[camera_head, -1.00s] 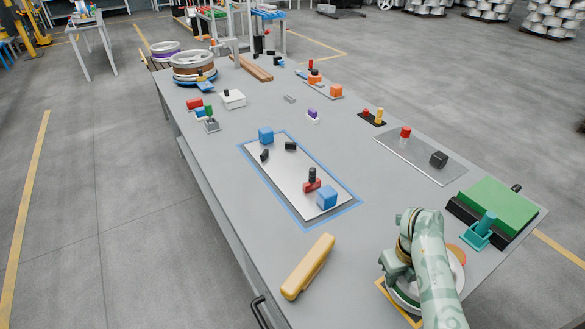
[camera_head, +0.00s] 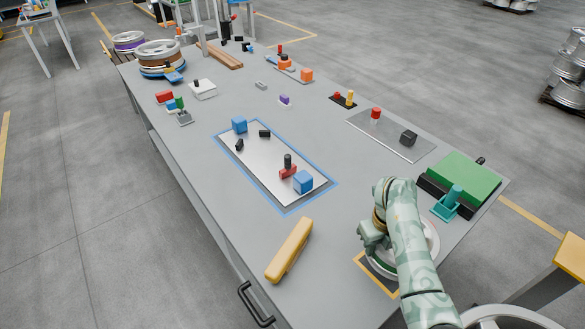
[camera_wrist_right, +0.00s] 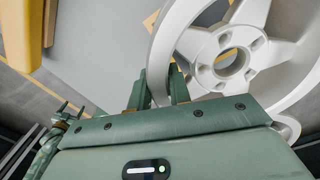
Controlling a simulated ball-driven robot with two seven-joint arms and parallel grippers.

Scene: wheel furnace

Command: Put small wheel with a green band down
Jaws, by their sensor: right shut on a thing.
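The small wheel (camera_head: 432,238) is pale with several spokes, and a strip of its green band (camera_head: 385,267) shows low on its left side. It is at the table's near right, over or on a yellow-outlined square (camera_head: 366,262); my arm hides much of both, and I cannot tell whether the wheel touches the table. My right gripper (camera_head: 368,242) is shut on the wheel's rim. In the right wrist view the fingers (camera_wrist_right: 160,88) grip the rim, with the wheel (camera_wrist_right: 205,48) spreading to the right.
A yellow bar (camera_head: 289,250) lies left of the wheel. A green block (camera_head: 465,180) and a teal holder (camera_head: 447,205) stand behind it on the right. A blue-edged plate (camera_head: 265,180) holds small blocks. A large grey ring (camera_head: 505,312) shows at the bottom right.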

